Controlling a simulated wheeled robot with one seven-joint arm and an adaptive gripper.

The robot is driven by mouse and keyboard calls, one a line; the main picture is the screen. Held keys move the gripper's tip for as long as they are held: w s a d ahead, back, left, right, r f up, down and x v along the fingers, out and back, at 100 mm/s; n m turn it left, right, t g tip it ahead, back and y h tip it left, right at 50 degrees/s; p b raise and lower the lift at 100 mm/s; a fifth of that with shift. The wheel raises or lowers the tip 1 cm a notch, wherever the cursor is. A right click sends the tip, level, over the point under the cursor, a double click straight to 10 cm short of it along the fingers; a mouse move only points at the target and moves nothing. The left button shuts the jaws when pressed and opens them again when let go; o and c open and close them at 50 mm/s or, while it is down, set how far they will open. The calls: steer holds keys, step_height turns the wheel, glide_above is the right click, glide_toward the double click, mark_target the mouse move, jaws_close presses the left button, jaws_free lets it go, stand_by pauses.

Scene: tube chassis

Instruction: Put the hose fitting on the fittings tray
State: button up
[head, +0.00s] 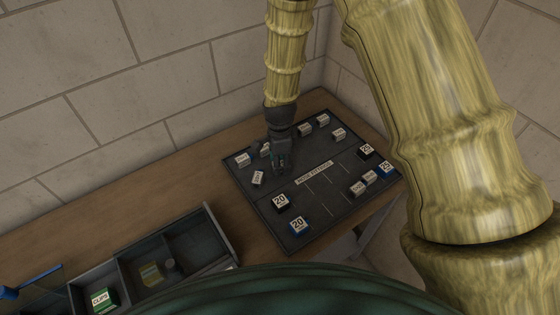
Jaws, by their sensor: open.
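The fittings tray (252,192) is a dark, flat board on the wooden bench, with a white label (314,173) across its middle; the lettering is hard to read. Several small pieces with white tags sit on it, including a tagged piece (258,178) just left of my gripper and another (243,159) near the left edge. My gripper (281,168) points down over the left-middle part of the tray, open. A piece (265,148) behind it is partly hidden. I cannot tell which piece is the hose fitting, or whether anything lies between the fingers.
A divided dark bin (222,235) at lower left holds a green box (102,299), a yellowish piece (151,273) and a grey cylinder. Walls close the back.

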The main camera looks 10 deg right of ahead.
step_height(320, 180, up, 12)
steer(key=b, duration=0.4)
stand_by(0.5)
